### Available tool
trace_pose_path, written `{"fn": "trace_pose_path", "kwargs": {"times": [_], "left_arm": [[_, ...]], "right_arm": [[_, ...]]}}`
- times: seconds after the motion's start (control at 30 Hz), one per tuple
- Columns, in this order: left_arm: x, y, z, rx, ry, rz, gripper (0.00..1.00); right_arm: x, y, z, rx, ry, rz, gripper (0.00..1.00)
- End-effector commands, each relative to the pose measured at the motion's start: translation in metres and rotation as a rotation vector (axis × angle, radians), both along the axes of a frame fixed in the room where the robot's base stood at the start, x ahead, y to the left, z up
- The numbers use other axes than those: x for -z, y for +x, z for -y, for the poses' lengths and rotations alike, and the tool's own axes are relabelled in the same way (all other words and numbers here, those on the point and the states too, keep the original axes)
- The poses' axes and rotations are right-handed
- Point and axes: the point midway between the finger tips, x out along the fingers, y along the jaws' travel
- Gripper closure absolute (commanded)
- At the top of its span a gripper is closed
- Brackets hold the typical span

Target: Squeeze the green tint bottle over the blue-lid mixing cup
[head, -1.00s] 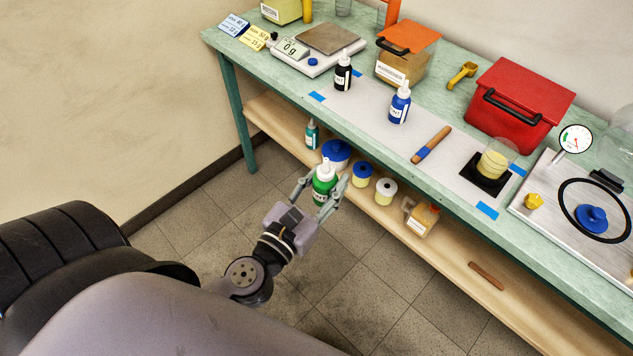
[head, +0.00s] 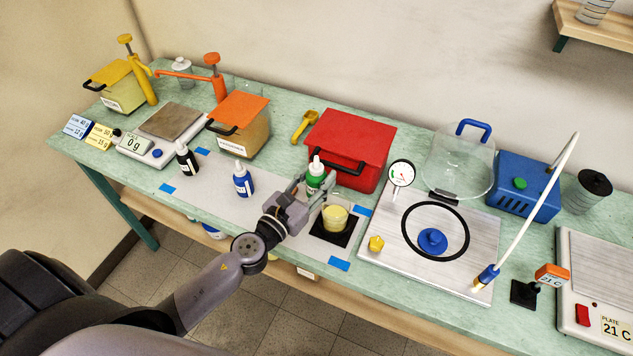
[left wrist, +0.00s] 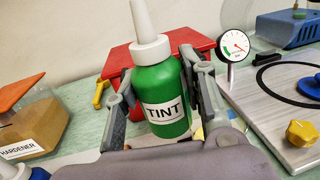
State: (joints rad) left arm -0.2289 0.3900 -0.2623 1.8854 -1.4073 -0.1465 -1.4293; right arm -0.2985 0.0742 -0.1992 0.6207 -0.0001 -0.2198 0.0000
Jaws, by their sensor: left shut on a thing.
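The green tint bottle (head: 315,176), with a white nozzle, is upright in my left gripper (head: 313,188), which is shut on it. In the left wrist view the bottle (left wrist: 160,100) stands between the fingers, nozzle up. A clear cup with pale yellow contents (head: 335,218) stands on a black pad (head: 330,237), just below and right of the bottle in the head view. No blue lid shows on this cup. My right gripper is not in view.
A red box (head: 350,145) stands close behind the bottle. Blue (head: 243,180) and black (head: 187,160) bottles stand to the left. A metal plate (head: 400,270) with a gauge (head: 402,173) and black ring lies to the right. Blue tape strips mark the pale mat.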

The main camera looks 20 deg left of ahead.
Motion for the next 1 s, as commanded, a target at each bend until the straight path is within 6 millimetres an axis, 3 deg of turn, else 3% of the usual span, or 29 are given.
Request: {"fn": "trace_pose_path", "kwargs": {"times": [0.27, 0.73, 0.93, 0.97, 1.0], "left_arm": [[-0.001, 0.005, -0.012, 0.002, 0.165, 0.034, 1.0], [0.005, 0.016, -0.065, 0.004, 1.066, 0.224, 1.0], [0.028, 0.017, -0.071, 0.004, 1.569, 0.329, 1.0], [0.026, 0.018, -0.071, 0.002, 1.575, 0.333, 0.64], [0.025, 0.017, -0.07, 0.002, 1.565, 0.331, 0.66]], "right_arm": [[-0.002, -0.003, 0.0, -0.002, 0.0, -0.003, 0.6], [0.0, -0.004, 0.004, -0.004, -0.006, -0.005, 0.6], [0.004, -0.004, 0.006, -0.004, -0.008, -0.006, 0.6], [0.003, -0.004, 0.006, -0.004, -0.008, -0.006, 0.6], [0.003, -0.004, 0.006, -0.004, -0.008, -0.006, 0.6]]}}
